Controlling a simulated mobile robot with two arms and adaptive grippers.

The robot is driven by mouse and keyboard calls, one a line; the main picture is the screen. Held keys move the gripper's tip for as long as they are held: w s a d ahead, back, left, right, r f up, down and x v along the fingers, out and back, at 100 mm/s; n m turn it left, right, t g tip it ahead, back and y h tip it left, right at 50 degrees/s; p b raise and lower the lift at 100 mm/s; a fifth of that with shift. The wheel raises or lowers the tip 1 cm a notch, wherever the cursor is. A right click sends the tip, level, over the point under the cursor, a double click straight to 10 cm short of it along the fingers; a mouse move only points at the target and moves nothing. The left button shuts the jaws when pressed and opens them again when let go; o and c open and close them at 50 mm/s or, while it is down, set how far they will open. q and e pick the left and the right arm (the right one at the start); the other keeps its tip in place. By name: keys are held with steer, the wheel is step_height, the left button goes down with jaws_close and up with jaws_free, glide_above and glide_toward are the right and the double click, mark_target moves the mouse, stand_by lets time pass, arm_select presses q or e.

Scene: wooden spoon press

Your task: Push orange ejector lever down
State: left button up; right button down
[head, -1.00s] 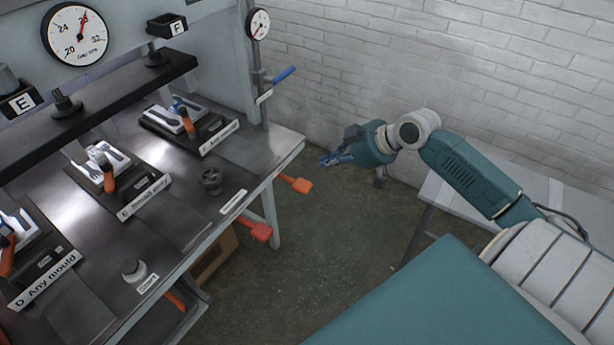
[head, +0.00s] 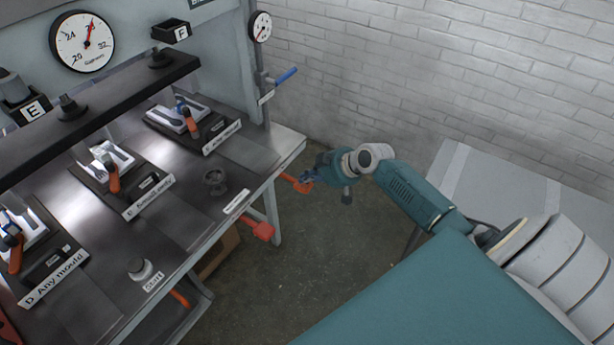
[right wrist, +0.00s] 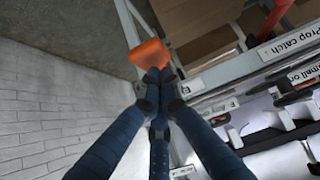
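The orange ejector lever (head: 297,184) sticks out from the right end of the press table's front edge. Its orange paddle also shows in the right wrist view (right wrist: 148,54). My right gripper (head: 310,176) is at the paddle's outer end in the head view. In the right wrist view its blue fingers (right wrist: 156,84) come together with nothing seen between them, and their tips overlap the paddle's near edge. I cannot tell whether they touch it. My left gripper is not in view.
A red-orange lever (head: 260,230) sticks out farther left along the same edge. A label reading "Prop catch" (right wrist: 287,42) shows in the right wrist view. The press table (head: 235,148) carries several moulds. A brick wall (head: 400,70) stands behind. A grey table (head: 490,190) is at right.

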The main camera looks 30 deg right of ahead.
steer(key=shift+f, duration=0.1)
step_height(320, 180, down, 7)
steer(key=b, duration=0.6)
steer(key=shift+s, duration=0.4)
stand_by(0.3)
